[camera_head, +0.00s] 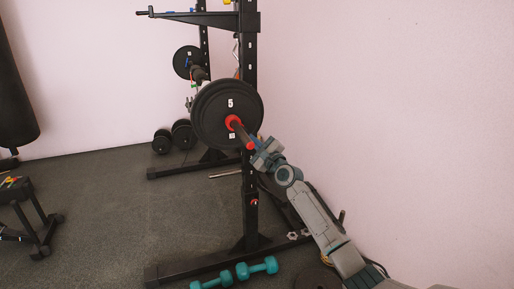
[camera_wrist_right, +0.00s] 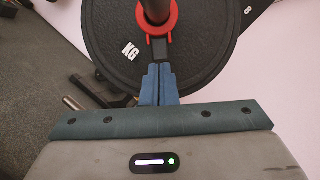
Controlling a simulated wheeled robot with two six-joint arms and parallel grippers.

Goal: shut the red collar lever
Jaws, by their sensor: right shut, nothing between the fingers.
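The red collar (camera_head: 232,121) is around the dark bar end (camera_head: 241,134), in front of a black plate marked 5 (camera_head: 212,105). In the right wrist view the collar (camera_wrist_right: 174,18) is at the top, around the bar (camera_wrist_right: 155,8). A dark tab (camera_wrist_right: 159,48) with a red edge runs down from it toward my fingertips; I cannot tell whether the lever is open or shut. My right gripper (camera_head: 257,146) is beside the bar end. Its blue fingers (camera_wrist_right: 158,70) are together and empty, with their tips at or very near the tab. My left gripper is not in view.
The black rack post (camera_head: 250,210) stands behind my right arm. Teal dumbbells (camera_head: 257,268) lie on the floor by the rack foot. A bench (camera_head: 20,205) is at the left. The pink wall (camera_head: 400,110) is at the right. The floor (camera_head: 100,220) at centre left is clear.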

